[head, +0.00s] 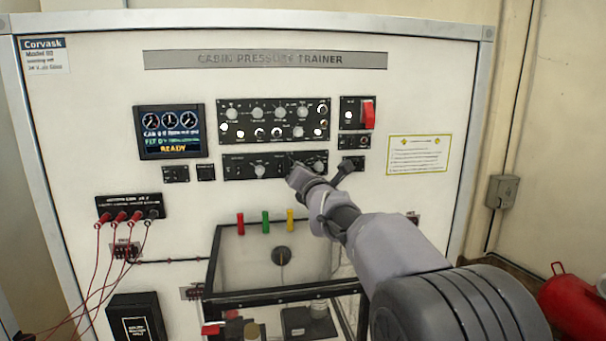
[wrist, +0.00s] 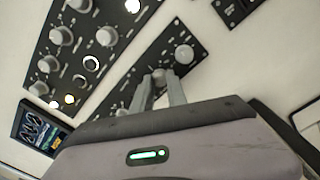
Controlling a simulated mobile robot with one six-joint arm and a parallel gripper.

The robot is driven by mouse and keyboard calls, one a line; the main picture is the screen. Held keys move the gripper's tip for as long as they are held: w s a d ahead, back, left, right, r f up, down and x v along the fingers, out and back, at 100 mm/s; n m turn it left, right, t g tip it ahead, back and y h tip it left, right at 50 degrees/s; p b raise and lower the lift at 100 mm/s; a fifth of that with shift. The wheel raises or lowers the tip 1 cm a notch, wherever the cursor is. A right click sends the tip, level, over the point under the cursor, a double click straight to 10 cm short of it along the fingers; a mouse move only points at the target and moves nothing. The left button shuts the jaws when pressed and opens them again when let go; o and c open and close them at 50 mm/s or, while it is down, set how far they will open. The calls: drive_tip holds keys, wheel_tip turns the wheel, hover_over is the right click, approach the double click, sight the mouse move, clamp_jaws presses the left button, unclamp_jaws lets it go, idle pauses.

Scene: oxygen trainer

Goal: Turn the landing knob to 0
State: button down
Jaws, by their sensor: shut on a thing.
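The lower black control strip (head: 240,167) sits on the trainer's white front, with grey knobs along it. My gripper (head: 295,170) reaches the middle of this strip and hides what it touches in the head view. In the wrist view my gripper (wrist: 163,92) is shut on a grey knob (wrist: 159,76), one finger on each side. Another knob (wrist: 184,54) is up and right of it, and a further one (wrist: 122,112) is down and left. The labels are too small to read, so I cannot tell from print which is the landing knob, nor its setting.
A larger panel (head: 273,120) with two rows of knobs and lit lamps is just above. A red guarded switch (head: 368,114) is upper right. A display (head: 170,131) reads "READY". A clear-sided box (head: 212,260) with coloured clips stands below.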

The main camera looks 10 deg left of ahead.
drive_tip(key=shift+r, duration=0.1)
drive_tip(key=c, duration=1.3)
unclamp_jaws()
drive_tip(key=b+v, duration=0.2)
drive_tip(key=v, duration=1.5)
drive_tip(key=shift+s+d+b, duration=0.1)
drive_tip(key=shift+s+b, duration=0.1)
drive_tip(key=shift+b, duration=0.2)
drive_tip(key=shift+d, duration=0.1)
